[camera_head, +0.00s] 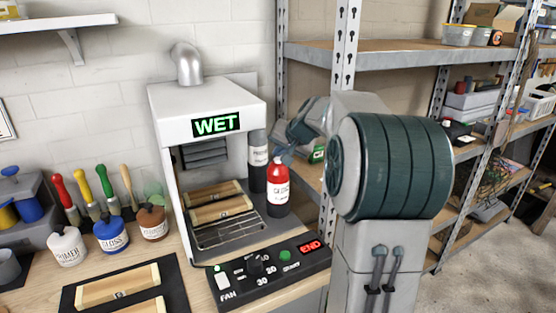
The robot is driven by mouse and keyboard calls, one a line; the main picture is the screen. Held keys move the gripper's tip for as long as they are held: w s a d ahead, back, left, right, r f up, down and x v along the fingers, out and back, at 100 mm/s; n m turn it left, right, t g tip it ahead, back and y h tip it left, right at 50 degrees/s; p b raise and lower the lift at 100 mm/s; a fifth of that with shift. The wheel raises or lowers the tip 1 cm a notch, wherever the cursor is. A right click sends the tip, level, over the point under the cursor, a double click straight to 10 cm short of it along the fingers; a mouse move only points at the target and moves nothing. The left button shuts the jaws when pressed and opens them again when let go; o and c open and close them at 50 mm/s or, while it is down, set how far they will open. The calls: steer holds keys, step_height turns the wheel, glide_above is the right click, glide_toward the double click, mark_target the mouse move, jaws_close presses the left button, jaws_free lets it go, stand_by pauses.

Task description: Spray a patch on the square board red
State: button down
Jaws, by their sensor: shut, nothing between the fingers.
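A red spray can (278,190) with a white label stands upright at the right front of the spray booth (158,175). A dark can (258,160) with a grey top stands just behind it to the left. My gripper (284,152) is shut and empty at the red can's top; I cannot tell whether it touches it. My arm hides what lies behind it on the right. Two light wooden pieces (220,211) lie inside the booth by a wire rack (230,233). I cannot make out a clearly square board, and no red patch shows.
A black control panel (268,270) with knobs and a lit END sign lies in front of the booth, whose own sign reads WET. Paint jars (110,236) and brushes stand at left. A black mat (82,296) holds wooden pieces. Metal shelving (385,55) stands behind.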

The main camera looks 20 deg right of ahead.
steer(key=shift+f+b, duration=0.4)
steer(key=shift+b, duration=0.05)
stand_by(0.4)
steer(key=shift+r, duration=0.15)
steer(key=shift+r+p, duration=0.5)
steer(key=shift+r, duration=0.2)
step_height(320, 180, up, 6)
steer(key=p, duration=0.4)
stand_by(0.9)
